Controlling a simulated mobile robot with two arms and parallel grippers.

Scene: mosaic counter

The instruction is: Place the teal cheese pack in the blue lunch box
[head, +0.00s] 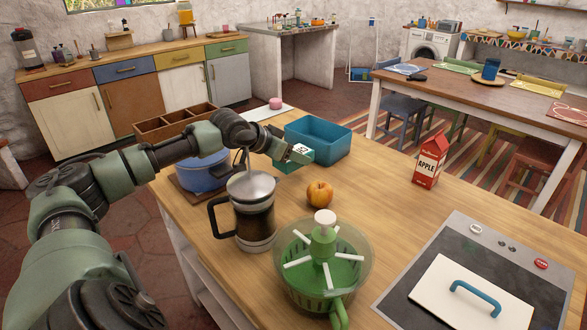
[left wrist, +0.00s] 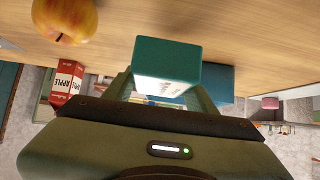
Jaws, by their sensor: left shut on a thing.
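The teal cheese pack (head: 288,165) has a white printed label. My left gripper (head: 296,154) is shut on it, and it also shows between the two fingers in the left wrist view (left wrist: 167,52). The blue lunch box (head: 333,152) is an open, empty-looking tub on the wooden counter, just right of and behind the pack in the head view. Part of the lunch box (left wrist: 219,84) shows past the pack in the left wrist view. The pack appears outside the box, near its front left side. My right gripper is not in view.
A peach-coloured fruit (head: 319,194), a French press (head: 254,215) and a green salad spinner (head: 322,265) stand in front. A blue pot (head: 203,174) and wooden divided box (head: 166,126) are left. A red apple carton (head: 430,161) is right. Counter between fruit and carton is clear.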

